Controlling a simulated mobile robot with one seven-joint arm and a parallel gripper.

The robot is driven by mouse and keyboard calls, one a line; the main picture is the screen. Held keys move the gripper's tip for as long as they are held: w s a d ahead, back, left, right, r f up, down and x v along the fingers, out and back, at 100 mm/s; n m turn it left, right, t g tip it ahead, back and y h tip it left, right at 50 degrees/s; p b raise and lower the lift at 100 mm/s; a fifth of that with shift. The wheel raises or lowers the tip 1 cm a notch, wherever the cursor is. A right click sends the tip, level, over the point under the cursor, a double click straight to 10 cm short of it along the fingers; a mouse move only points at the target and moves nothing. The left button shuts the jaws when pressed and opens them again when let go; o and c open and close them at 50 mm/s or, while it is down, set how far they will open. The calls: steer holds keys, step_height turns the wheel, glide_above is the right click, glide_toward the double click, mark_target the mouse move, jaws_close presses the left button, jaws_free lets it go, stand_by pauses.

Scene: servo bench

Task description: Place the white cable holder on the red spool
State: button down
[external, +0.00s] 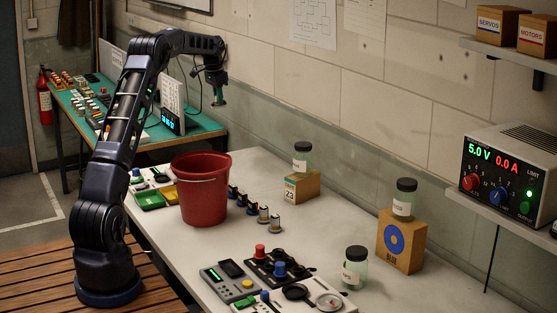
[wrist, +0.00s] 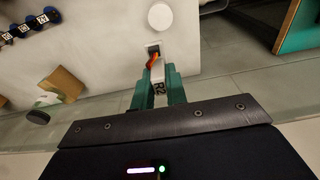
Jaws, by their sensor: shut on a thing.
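My gripper (external: 217,92) is raised in the air at the far end of the white bench, well above its surface. In the wrist view its green fingers (wrist: 160,88) are shut on a small pale thing labelled R2 (wrist: 159,90). An orange strip or cable (wrist: 153,60) shows at the far end of this thing, beside a dark square opening. I cannot tell for certain whether it is the white cable holder. A white round thing (wrist: 160,17) shows beyond the fingertips. I cannot make out a red spool in either view.
A red bucket (external: 201,190) stands on the bench (external: 315,225). Several small labelled pieces (external: 252,208) form a row beside it. Jars, a calendar block (external: 300,186) and a wooden block (external: 400,242) stand near the wall. Control boxes (external: 230,284) occupy the front.

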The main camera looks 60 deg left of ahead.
steer(key=shift+s+a+f, duration=0.15)
steer(key=shift+a+f, duration=0.05)
steer(key=shift+a, duration=0.15)
step_height(320, 180, down, 20)
steer(key=shift+r, duration=0.2)
steer(key=shift+f, duration=0.1)
steer(key=c, duration=1.4)
jaws_free()
